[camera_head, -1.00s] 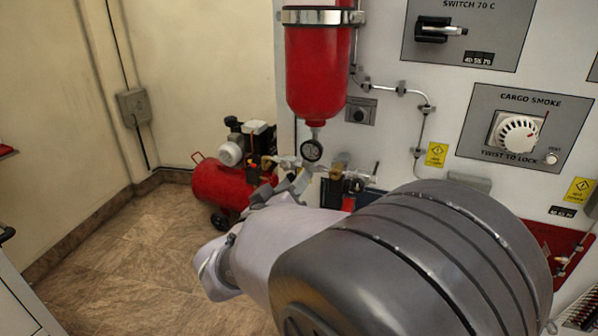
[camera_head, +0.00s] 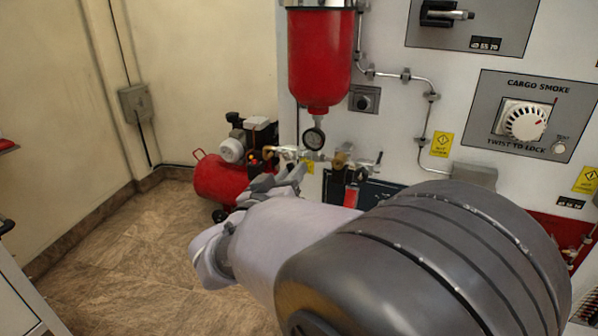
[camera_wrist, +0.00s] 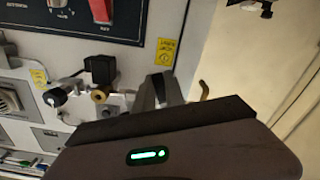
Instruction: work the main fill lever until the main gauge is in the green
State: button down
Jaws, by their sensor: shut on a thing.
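The small round gauge (camera_head: 314,138) hangs under the red cylinder (camera_head: 319,70) in the head view; its needle and green band are too small to read. A row of brass and metal fittings (camera_head: 341,160) runs just below it. My gripper (camera_head: 284,180) is just below and left of the fittings, partly hidden by my own arm. In the wrist view, my gripper (camera_wrist: 166,90) is shut at the fittings, on what appears to be the main fill lever. The lever is mostly hidden, so its angle cannot be told.
A red compressor (camera_head: 222,181) stands on the floor behind my gripper. The white panel (camera_head: 395,110) carries a thin pipe and a cargo smoke dial (camera_head: 526,122) at right. My forearm covers the lower middle. The floor at left is clear.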

jog(key=shift+w+a+f+m+b, duration=0.1)
jog(key=shift+a+m+b, duration=0.25)
jog(key=shift+m+b, duration=0.6)
jog(key=shift+w+a+f+m+b, duration=0.1)
jog(key=shift+a+m+b, duration=0.3)
jog(key=shift+m, duration=0.85)
jog(key=c, duration=1.4)
grip_release()
jog(key=p+v, duration=0.3)
jog(key=v, duration=1.4)
jog(key=shift+s, duration=0.15)
jog(key=shift+r, duration=0.1)
